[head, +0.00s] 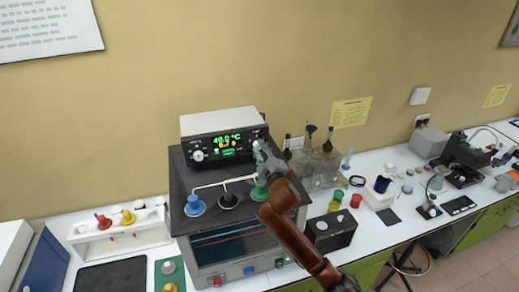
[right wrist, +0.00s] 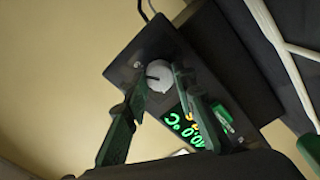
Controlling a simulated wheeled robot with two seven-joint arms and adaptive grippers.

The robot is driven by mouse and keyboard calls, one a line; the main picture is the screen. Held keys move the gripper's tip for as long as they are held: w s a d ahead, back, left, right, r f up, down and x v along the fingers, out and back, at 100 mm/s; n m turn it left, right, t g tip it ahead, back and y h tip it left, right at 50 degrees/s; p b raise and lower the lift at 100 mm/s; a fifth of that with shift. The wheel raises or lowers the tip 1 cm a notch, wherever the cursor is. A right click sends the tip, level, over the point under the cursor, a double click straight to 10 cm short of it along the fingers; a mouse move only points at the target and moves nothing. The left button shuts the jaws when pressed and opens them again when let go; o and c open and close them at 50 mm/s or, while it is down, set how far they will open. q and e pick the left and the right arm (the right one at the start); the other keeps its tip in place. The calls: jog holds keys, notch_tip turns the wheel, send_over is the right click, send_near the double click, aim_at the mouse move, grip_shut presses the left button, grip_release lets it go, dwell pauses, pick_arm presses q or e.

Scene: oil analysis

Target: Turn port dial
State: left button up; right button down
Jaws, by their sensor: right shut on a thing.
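The control box (head: 222,117) stands on the dark top of the bath unit, with a green lit display (head: 227,140) reading about 40.0 °C. A white dial (head: 198,155) is on the left of its face. My left gripper is out of view.
Blue (head: 194,205), black (head: 228,199) and green (head: 259,191) stoppers stand on the bath unit (head: 240,248) just below my right gripper. Glass flasks (head: 323,160) stand close to the right. A white rack (head: 120,237) is at left.

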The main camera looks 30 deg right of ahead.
jog(key=shift+m, duration=0.3)
jog(key=c, duration=1.6)
grip_release()
jog(key=v, duration=1.2)
